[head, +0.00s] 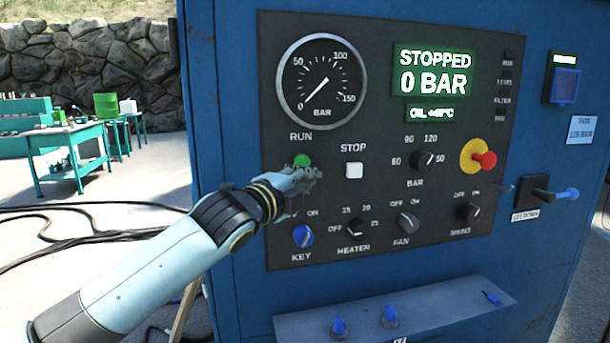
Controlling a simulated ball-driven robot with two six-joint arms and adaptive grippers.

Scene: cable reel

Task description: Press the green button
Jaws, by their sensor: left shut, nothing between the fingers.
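The green button (302,160) sits under the RUN label on the dark control panel (380,125) of a blue cabinet. Its upper part shows; its lower part is hidden behind my left gripper. My left gripper (312,174) is shut and empty, right in front of the button and just below it. I cannot tell whether its fingertips touch the button. The display (434,72) reads STOPPED, 0 BAR. My right gripper is not in view.
A white STOP button (354,170) is close to the right of my gripper. The blue key switch (303,236) is below it. A red-and-yellow emergency knob (484,160) and a blue-tipped lever (556,194) stick out further right. A small shelf (440,306) juts out below the panel.

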